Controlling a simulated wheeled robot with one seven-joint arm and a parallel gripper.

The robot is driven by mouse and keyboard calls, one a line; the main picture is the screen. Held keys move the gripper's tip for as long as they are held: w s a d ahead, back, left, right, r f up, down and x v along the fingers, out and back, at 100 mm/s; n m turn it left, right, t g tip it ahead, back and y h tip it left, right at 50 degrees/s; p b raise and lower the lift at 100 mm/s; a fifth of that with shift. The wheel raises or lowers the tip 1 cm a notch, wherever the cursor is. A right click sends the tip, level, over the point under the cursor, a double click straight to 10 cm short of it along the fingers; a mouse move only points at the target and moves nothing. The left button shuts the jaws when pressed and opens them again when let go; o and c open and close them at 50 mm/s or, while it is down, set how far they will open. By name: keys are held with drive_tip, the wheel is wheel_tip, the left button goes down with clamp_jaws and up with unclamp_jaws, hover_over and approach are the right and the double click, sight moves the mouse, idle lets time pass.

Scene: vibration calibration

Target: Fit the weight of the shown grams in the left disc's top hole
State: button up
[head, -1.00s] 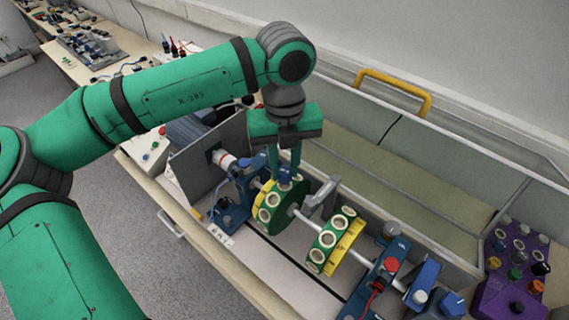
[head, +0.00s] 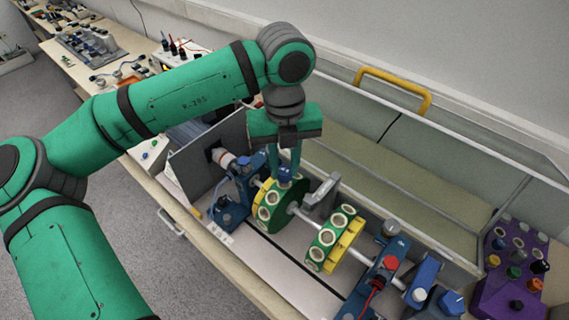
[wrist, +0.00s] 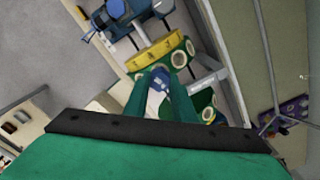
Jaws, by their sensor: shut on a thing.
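The left disc (head: 268,212), green with a yellow rim and several pale-ringed holes, sits on a metal shaft. The right disc (head: 332,240) is of the same kind. My gripper (head: 285,172) points down over the left disc's top and is shut on a small blue weight (head: 286,175). The weight is at the disc's top edge; I cannot tell if it is inside the hole. In the wrist view a blue and white piece (wrist: 158,90) shows between my green fingers, with a green and yellow disc (wrist: 165,55) beyond. Any gram marking is unreadable.
Blue shaft stands flank the discs, one at left (head: 232,205) and one at right (head: 372,285). A purple box with several knobbed weights (head: 510,290) is at the far right. A clear cover with a yellow handle (head: 395,88) stands behind.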

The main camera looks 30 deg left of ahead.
drive_tip(key=shift+f, duration=0.95)
idle(0.6)
drive_tip(key=o, duration=1.1)
drive_tip(key=shift+r, duration=0.1)
wheel_tip(320, 180, up, 11)
drive_tip(key=shift+f, duration=0.2)
